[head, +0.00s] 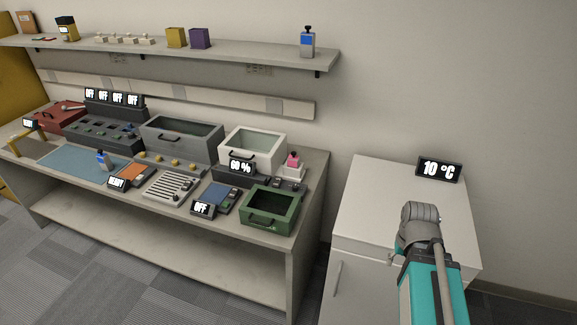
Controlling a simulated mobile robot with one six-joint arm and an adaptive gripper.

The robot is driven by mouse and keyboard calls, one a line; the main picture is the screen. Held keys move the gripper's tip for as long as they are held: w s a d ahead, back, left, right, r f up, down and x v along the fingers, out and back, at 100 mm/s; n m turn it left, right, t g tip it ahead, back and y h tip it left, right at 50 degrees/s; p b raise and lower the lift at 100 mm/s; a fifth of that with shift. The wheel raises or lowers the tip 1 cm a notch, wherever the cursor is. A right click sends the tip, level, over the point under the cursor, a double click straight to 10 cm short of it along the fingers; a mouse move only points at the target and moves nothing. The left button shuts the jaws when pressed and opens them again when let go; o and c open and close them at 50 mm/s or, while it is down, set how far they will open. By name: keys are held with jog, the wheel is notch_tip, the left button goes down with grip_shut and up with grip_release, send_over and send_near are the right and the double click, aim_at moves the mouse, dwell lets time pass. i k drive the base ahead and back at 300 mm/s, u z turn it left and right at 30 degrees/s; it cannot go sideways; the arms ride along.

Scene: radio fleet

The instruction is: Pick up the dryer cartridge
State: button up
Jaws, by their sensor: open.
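Two similar small cartridges with blue faces and dark tops are in the head view, and I cannot tell for sure which is the dryer cartridge. One cartridge (308,43) stands upright on the wall shelf near its right end. The other cartridge (102,161) stands on the blue mat (70,162) on the bench. A small pink-topped item (293,160) sits at the bench's right back. My arm shows at the lower right, in front of the white cabinet, far from all of these. My gripper itself is not visible.
The bench holds a grey bin (185,158), a white bin (246,165) by a "60 %" display, a green bin (262,227) and several devices. The shelf (240,50) carries yellow and purple boxes. The white cabinet top (375,200) is mostly clear, with a "10 °C" display (439,169).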

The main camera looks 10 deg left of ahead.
aim_at(293, 160)
jog(key=z, duration=0.1)
jog(key=i, duration=0.95)
jog(key=u, duration=0.1)
